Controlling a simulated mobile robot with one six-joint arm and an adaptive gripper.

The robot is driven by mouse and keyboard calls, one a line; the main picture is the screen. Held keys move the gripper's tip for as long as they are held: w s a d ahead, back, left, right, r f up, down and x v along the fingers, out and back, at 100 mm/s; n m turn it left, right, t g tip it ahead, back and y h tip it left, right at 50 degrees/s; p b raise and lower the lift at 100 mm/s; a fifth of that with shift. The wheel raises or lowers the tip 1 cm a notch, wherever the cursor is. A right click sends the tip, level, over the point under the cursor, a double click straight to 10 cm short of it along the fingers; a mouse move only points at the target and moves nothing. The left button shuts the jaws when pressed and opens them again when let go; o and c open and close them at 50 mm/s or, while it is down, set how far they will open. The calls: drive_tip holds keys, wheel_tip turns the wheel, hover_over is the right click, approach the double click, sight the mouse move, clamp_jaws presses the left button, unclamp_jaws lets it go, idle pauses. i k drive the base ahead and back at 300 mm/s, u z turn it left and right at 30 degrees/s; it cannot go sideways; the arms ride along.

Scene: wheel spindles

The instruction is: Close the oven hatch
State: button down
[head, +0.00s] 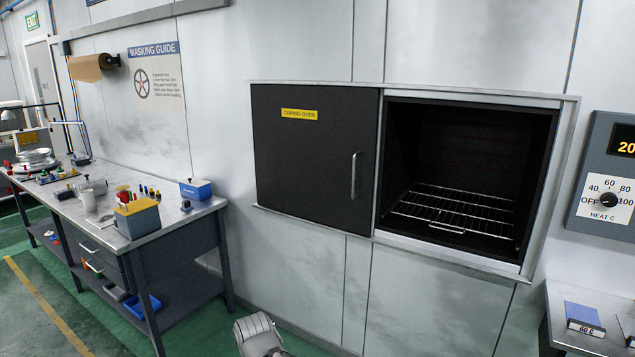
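The oven hatch (310,165) is a dark flat panel with a yellow "CURING OVEN" label and a vertical metal handle (354,175) near its right edge. It sits over the left half of a metal frame on the wall. The oven opening (465,150) to its right is uncovered and shows a dark inside with a wire rack (455,210). My gripper's fingers are not in view.
A control panel (610,165) with a heat dial is on the wall at the right. A shelf (570,318) juts out below it. A workbench (140,235) with tools and small containers stands at the left. The wall below the hatch looks clear.

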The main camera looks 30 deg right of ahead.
sight(315, 147)
drive_tip(key=u, duration=0.15)
drive_tip(key=i, duration=0.9)
drive_tip(key=z, duration=0.4)
drive_tip(key=i, duration=0.9)
drive_tip(key=z, duration=0.5)
drive_tip(key=k, duration=0.95)
drive_tip(key=z, duration=0.15)
drive_tip(key=i, duration=0.7)
